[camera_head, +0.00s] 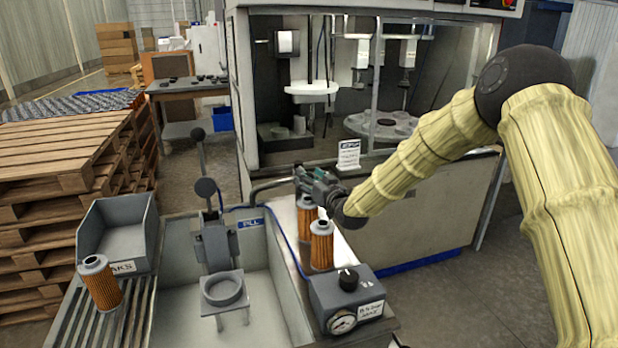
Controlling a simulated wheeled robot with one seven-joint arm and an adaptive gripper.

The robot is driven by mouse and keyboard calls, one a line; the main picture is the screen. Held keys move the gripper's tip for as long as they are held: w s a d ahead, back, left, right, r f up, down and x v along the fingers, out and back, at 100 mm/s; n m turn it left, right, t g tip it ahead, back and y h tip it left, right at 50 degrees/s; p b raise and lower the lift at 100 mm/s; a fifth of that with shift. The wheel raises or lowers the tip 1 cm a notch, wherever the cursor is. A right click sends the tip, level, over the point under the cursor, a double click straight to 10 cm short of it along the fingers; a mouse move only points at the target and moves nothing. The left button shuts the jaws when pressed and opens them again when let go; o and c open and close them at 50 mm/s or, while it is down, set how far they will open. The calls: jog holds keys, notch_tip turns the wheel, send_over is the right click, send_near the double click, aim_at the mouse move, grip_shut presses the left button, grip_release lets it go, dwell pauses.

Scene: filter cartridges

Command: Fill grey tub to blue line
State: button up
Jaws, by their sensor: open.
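The grey tub (275,283) is a wide basin at the front, with a partly hidden label (251,224) ending in "ILL" at its back edge. I see no clear water surface in it. A thin blue strip or hose runs along its back and right edge; I cannot tell whether it is the blue line. A clamp-like fixture with a round cup (222,289) stands inside the tub. My gripper (308,178) is open behind the tub, at the top of an orange filter cartridge (306,222); I cannot tell whether they touch.
A second orange cartridge (321,246) stands in front of the first. A gauge box (346,303) sits at the tub's right. At left are a grey bin (117,235) and a tilted cartridge (99,284) on a slatted rack. A machine cabinet (420,205) stands behind.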

jog(key=shift+w+a, duration=0.15)
grip_shut()
jog(key=shift+d, duration=0.2)
